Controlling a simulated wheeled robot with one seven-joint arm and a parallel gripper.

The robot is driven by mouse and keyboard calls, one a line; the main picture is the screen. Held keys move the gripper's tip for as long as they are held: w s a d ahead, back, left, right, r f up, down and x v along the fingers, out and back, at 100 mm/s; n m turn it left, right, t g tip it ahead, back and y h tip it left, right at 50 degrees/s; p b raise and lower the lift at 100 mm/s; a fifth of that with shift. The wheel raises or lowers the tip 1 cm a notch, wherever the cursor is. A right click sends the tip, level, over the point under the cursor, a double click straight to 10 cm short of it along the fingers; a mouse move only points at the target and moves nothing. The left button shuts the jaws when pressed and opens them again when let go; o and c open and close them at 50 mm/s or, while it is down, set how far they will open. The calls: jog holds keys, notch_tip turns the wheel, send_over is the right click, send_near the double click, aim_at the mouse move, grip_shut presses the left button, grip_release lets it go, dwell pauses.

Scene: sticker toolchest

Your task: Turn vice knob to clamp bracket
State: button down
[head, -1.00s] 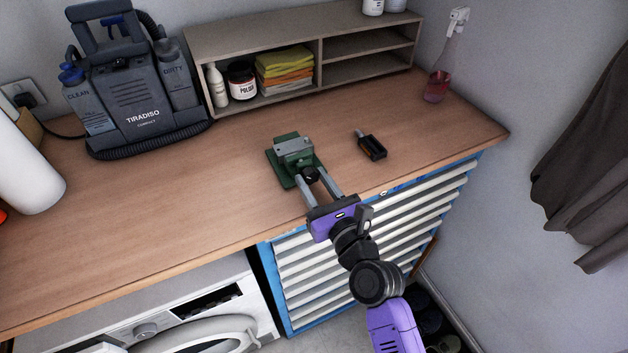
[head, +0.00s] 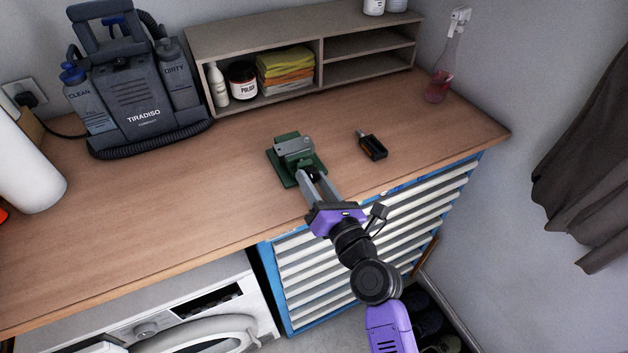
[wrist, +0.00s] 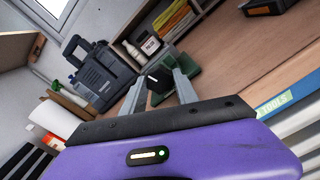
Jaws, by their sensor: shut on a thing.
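The green vice (head: 294,152) stands on the wooden bench near its front edge, with a grey metal bracket (head: 293,147) at its top. My gripper (head: 313,177) reaches in from the front and is shut on the vice's black knob (wrist: 159,84), which sits between the two grey fingers in the wrist view. In the head view the knob is mostly hidden by the fingers. The vice body (wrist: 184,85) is partly hidden behind the fingers in the wrist view. I cannot tell how tightly the bracket is held.
A small black tool (head: 371,147) lies to the right of the vice. A grey carpet cleaner (head: 139,95) stands at the left. A shelf unit (head: 254,44) lines the wall, with a spray bottle (head: 438,87) at its right.

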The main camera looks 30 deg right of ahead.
jog(key=shift+f, duration=0.1)
jog(key=c, duration=0.9)
grip_release()
jog(key=s+b, duration=0.2)
jog(key=s, duration=0.6)
jog(key=shift+b, duration=0.35)
jog(key=shift+w, duration=0.1)
